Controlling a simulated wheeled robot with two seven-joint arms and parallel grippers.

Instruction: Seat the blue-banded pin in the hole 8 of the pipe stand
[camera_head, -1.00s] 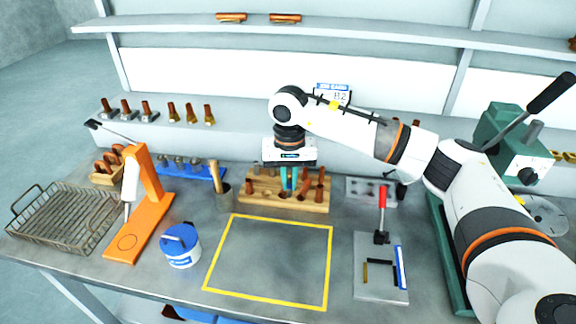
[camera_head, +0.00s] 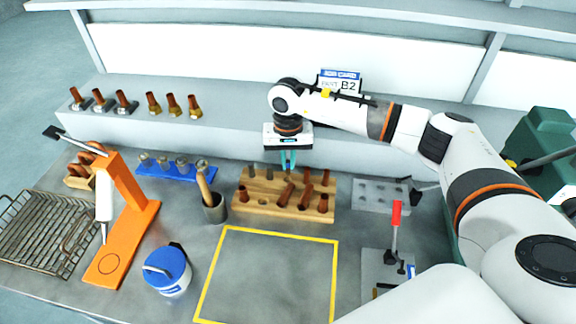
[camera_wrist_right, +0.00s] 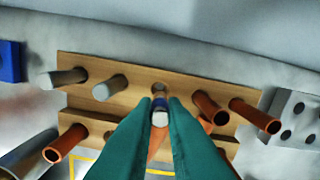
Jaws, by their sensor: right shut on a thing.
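The pipe stand is a wooden block (camera_head: 282,208) with two rows of holes, several holding brown or grey pipes. My right gripper (camera_head: 289,165) is above its back row. In the right wrist view, my right gripper (camera_wrist_right: 160,112) is shut on the blue-banded pin (camera_wrist_right: 160,104), whose blue band and grey end show between the fingertips. An empty hole (camera_wrist_right: 159,88) shows just beyond the pin. The pin's lower part is hidden, and I cannot read hole numbers. My left gripper is not in view.
A cup with a wooden handle (camera_head: 214,212) stands left of the stand, and a grey perforated block (camera_head: 380,194) stands to its right. A blue rack (camera_head: 176,172) is farther left. The yellow-outlined area (camera_head: 270,275) in front is clear.

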